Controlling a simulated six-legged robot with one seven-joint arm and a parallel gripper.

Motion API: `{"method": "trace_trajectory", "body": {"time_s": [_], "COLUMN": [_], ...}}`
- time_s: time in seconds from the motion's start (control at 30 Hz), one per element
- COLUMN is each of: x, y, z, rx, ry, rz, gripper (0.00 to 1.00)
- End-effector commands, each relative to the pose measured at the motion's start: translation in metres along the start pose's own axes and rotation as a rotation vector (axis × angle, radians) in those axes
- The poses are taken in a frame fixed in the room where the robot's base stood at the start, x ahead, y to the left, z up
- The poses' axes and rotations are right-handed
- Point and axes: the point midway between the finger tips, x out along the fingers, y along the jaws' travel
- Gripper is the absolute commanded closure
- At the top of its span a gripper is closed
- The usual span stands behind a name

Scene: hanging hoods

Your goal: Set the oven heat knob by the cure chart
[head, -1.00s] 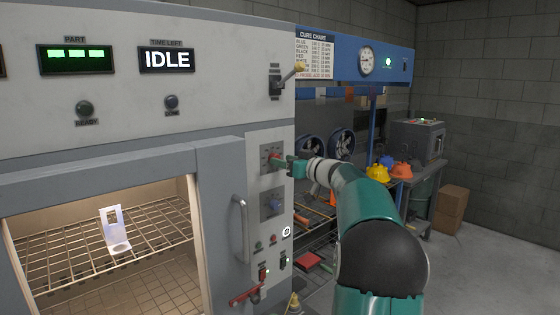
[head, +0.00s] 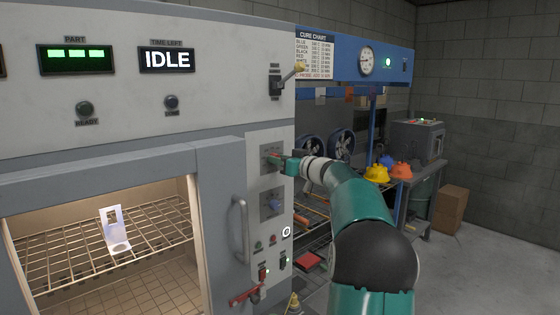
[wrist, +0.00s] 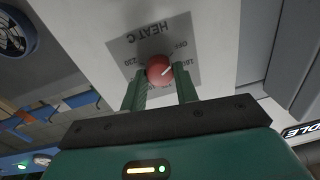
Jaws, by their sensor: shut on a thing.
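The oven heat knob is red with a white pointer line, and in the wrist view the knob (wrist: 159,70) sits on a grey plate (wrist: 130,52) marked "HEAT C", seen upside down. Some numbers and "OFF" show around it. My gripper (wrist: 160,76) is shut on the knob, one green finger on each side. In the head view my gripper (head: 287,164) is at the upper plate of the oven's control panel (head: 285,140) and hides most of the knob. The cure chart (head: 315,56) hangs on the blue beam; its rows are too small to read surely.
A second knob (head: 271,204) is below on the panel. The oven handle (head: 240,228) stands out left of it. A lever (head: 290,74) juts out above. The oven (head: 150,165) is open, with a bent part (head: 115,230) on its rack. The display (head: 166,59) reads IDLE.

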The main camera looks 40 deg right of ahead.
Motion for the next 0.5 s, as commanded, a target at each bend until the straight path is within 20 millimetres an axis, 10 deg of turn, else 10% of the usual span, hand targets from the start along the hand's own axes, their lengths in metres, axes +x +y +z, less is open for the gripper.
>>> {"method": "trace_trajectory", "body": {"time_s": [0.5], "x": [0.0003], "y": [0.0004], "z": [0.0015], "rx": [0.313], "ry": [0.015], "rz": [-0.002], "gripper": [0.93]}}
